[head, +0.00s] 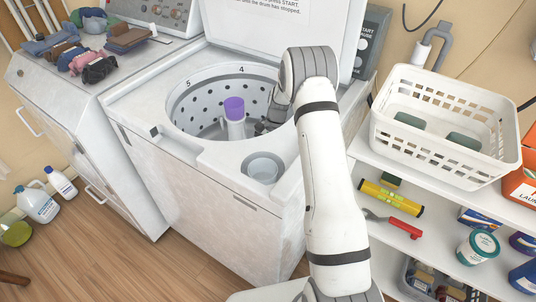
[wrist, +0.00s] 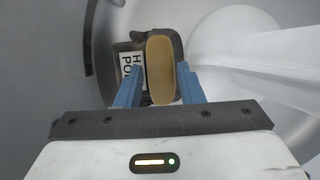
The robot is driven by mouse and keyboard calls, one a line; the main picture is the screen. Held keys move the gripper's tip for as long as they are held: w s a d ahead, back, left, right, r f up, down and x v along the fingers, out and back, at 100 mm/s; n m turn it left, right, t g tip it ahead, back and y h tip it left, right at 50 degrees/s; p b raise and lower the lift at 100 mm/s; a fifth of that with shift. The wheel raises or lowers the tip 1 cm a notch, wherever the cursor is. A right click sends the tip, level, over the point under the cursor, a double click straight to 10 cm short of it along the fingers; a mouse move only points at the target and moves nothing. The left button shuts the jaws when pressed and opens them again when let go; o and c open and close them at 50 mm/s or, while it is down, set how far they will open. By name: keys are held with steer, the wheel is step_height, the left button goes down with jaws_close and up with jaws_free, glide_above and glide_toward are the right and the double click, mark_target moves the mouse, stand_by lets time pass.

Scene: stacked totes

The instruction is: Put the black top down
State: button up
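My gripper (wrist: 157,85) is inside the washer drum, with its two blue fingers pointing down into it. A dark folded top (wrist: 125,48) with a white lettered patch lies at the fingertips in the wrist view. Its tan raised part (wrist: 160,72) fills most of the gap between the fingers, so the gripper looks shut on it. In the head view my gripper (head: 268,126) is dark and partly hidden by my arm and the drum. Whether the top touches the drum floor cannot be told. The washer drum (head: 190,105) is open around a white agitator with a purple cap (head: 234,107).
The raised washer lid (head: 285,25) stands behind my arm. Several folded garments (head: 100,68) lie on the dryer at left. A white basket (head: 445,125) holds two dark green items on the shelf at right. The agitator (wrist: 265,70) stands close to the right of my fingers.

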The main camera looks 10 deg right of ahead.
steer(key=shift+r, duration=0.45)
steer(key=v, duration=0.8)
steer(key=shift+p, duration=0.35)
steer(key=shift+s+a+f, duration=0.1)
